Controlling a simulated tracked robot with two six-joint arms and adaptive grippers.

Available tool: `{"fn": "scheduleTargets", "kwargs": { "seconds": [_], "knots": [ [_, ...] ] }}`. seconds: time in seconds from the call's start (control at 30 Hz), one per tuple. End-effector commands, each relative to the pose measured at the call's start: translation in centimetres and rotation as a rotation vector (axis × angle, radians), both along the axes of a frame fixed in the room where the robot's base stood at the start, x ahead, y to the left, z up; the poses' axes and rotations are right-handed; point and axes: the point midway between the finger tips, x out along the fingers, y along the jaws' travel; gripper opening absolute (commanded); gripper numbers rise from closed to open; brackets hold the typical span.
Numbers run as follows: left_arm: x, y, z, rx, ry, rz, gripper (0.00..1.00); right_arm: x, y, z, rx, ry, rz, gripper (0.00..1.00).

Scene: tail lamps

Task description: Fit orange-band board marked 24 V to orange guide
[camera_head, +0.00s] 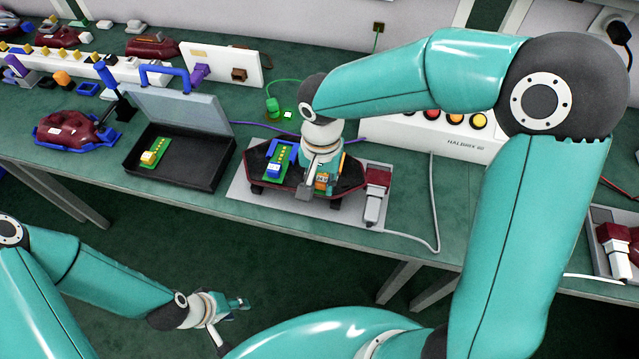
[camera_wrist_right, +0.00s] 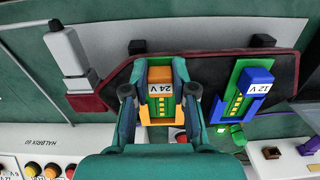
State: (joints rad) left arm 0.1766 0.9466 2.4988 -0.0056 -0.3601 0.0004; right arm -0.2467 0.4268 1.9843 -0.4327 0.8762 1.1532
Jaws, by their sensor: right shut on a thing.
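The orange-band board marked 24 V (camera_wrist_right: 160,75) is between the fingers of my right gripper (camera_wrist_right: 160,95), which is shut on it. In the head view my right gripper (camera_head: 318,184) is over the right half of the dark lamp body. The orange guide (camera_wrist_right: 145,117) shows around the board's lower end in the wrist view; whether the board is fully seated I cannot tell. A green board with a blue block marked 12 V (camera_wrist_right: 258,83) stands in the blue guide beside it. My left gripper (camera_head: 238,303) is low, in front of the table, apart from everything; its fingers are too small to judge.
The dark lamp body (camera_head: 256,168) lies on a grey plate (camera_head: 240,196) with a red and grey connector (camera_head: 376,190) at its right. An open black case (camera_head: 190,172) holds another green board (camera_head: 154,155). A white button box (camera_head: 400,140) stands behind.

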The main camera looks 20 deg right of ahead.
Motion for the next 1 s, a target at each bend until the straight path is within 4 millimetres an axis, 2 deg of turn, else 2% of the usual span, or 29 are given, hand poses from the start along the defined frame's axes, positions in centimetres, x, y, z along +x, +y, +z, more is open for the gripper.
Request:
{"fn": "scheduleTargets", "kwargs": {
  "seconds": [0.4,0.43,0.6,1.0],
  "knots": [
    [0.0,0.0,0.02,0.0,0.0,0.0,0.4,0.26,-0.22,-0.07,-0.001,0.002,0.001,0.0],
    [0.0,0.0,0.02,0.0,0.0,0.0,0.4,0.26,-0.22,-0.07,-0.001,0.002,0.001,0.28],
    [0.0,0.0,0.02,0.0,0.0,0.0,0.4,0.25,-0.21,-0.07,-0.001,0.002,0.0,0.55],
    [0.0,0.0,0.09,0.0,0.0,0.0,0.4,0.32,-0.2,0.45,-0.001,-0.001,-0.001,0.55]
  ]
}}
